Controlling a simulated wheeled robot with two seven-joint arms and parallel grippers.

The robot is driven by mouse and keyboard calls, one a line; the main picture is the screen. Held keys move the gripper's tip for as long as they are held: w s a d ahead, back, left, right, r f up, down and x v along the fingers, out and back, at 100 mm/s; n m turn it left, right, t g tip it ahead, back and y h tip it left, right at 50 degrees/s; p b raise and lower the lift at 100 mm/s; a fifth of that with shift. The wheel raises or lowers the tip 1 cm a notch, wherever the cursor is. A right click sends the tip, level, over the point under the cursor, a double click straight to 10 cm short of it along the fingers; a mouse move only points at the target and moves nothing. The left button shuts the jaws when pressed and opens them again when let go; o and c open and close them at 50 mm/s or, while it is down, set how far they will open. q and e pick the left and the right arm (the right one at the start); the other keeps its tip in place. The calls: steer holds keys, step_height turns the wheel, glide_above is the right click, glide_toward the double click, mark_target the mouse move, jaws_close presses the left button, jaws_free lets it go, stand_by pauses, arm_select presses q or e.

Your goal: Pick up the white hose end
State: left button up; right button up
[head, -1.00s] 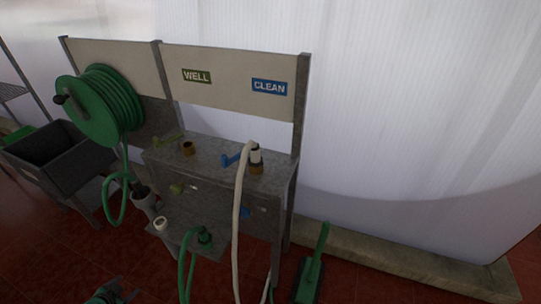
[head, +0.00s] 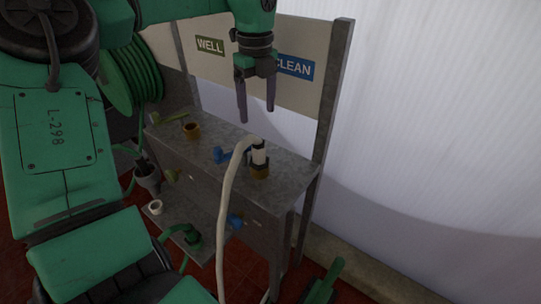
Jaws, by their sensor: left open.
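My right gripper is not in view.
A blue lever (head: 222,155) sits left of the hose end. A second brass fitting (head: 191,130) is farther left. The CLEAN sign (head: 295,67) is on the back panel, right of my gripper. A green hose reel (head: 132,75) is partly behind my arm.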

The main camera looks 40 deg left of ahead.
arm_select(q)
glide_above(258, 142)
steer(key=f, duration=0.4)
steer(key=shift+s+a+f+p, duration=0.1)
steer(key=shift+s+f+p, duration=0.15)
steer(key=shift+s+p, duration=0.1)
steer(key=f, duration=0.2)
steer(key=f+p, duration=0.1)
steer(key=f, duration=0.1)
steer(key=f+p, duration=0.1)
steer(key=f, duration=0.1)
steer(key=shift+w+f, duration=0.45)
steer(key=shift+f, duration=0.3)
steer(key=shift+r, duration=0.1)
jaws_close()
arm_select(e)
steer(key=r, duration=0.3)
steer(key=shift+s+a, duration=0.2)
